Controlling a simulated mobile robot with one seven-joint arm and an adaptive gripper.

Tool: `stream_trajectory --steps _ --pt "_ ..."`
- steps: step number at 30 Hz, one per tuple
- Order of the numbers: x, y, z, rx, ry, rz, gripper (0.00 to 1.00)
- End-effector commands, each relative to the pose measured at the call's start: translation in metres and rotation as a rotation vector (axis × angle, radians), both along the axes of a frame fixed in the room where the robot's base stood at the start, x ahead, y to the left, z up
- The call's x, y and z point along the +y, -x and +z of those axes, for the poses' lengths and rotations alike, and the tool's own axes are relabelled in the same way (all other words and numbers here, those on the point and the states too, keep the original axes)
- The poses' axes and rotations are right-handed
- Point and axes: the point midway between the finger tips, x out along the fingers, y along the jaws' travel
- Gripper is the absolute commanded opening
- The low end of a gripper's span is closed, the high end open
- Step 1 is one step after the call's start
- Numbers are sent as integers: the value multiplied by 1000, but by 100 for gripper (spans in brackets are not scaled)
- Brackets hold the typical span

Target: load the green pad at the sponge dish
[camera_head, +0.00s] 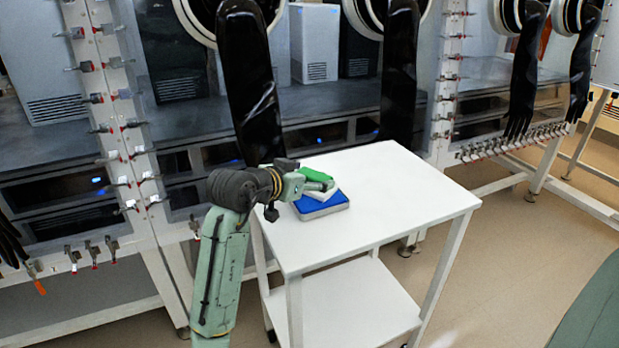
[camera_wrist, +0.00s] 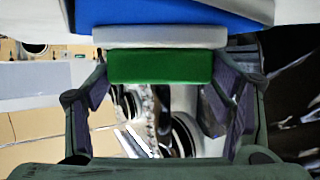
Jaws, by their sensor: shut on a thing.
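Beyond that is the blue surface (camera_wrist: 180,14) of the sponge dish, a blue-topped, grey-sided slab (camera_head: 322,206) on the cart. My gripper (camera_head: 318,184) reaches in from the left and is shut on the green pad. Whether the white layer touches the blue surface is unclear.
The white cart top (camera_head: 400,200) is clear to the right and front of the dish. A lower shelf (camera_head: 350,305) is empty. Black glovebox gloves (camera_head: 248,85) hang close behind the cart.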

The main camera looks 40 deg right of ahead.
Motion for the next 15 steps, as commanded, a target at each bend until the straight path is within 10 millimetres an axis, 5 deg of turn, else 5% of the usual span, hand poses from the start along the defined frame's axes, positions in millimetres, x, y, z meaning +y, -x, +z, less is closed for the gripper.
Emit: stream_trajectory --steps 15 --pt "0 0 17 2 -2 -1 47"
